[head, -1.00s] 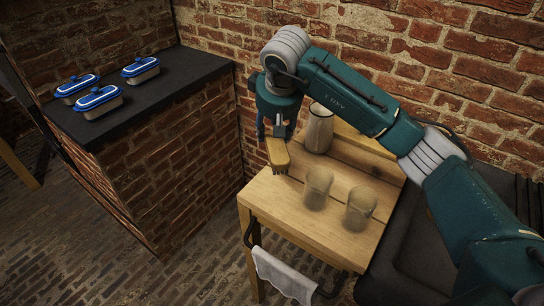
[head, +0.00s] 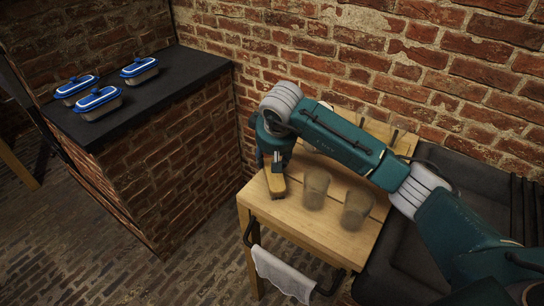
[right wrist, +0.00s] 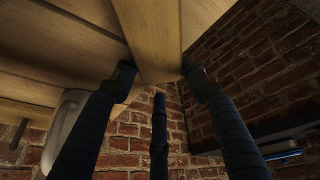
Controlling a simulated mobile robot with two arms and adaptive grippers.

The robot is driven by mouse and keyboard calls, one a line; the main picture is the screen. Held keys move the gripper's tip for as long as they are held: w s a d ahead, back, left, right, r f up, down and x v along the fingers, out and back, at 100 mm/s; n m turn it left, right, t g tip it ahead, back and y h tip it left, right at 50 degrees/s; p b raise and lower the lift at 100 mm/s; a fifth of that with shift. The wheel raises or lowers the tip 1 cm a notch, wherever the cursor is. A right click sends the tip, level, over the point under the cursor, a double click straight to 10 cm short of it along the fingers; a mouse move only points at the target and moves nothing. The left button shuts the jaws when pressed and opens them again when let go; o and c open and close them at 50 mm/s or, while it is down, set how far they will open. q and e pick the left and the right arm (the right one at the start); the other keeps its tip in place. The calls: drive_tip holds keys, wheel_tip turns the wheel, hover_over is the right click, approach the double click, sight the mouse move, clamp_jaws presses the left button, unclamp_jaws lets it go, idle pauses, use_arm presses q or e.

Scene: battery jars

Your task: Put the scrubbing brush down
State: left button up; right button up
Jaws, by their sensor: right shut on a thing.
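I cannot tell whether the brush touches the tabletop. Its underside is hardly visible. My left gripper is in neither view.
Two cloudy glass jars (head: 315,188) (head: 356,209) stand right of the brush. A pale jug is mostly hidden behind my arm. A white towel (head: 284,275) hangs on the table's front rail. Blue-lidded containers (head: 98,102) sit on the dark counter (head: 190,70). The table's front left is clear.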

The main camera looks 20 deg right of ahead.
drive_tip(key=o, duration=1.6)
drive_tip(key=shift+f, duration=0.1)
drive_tip(key=shift+c, duration=0.2)
drive_tip(key=shift+r, duration=0.2)
drive_tip(key=b+v, duration=0.1)
drive_tip(key=v, duration=1.1)
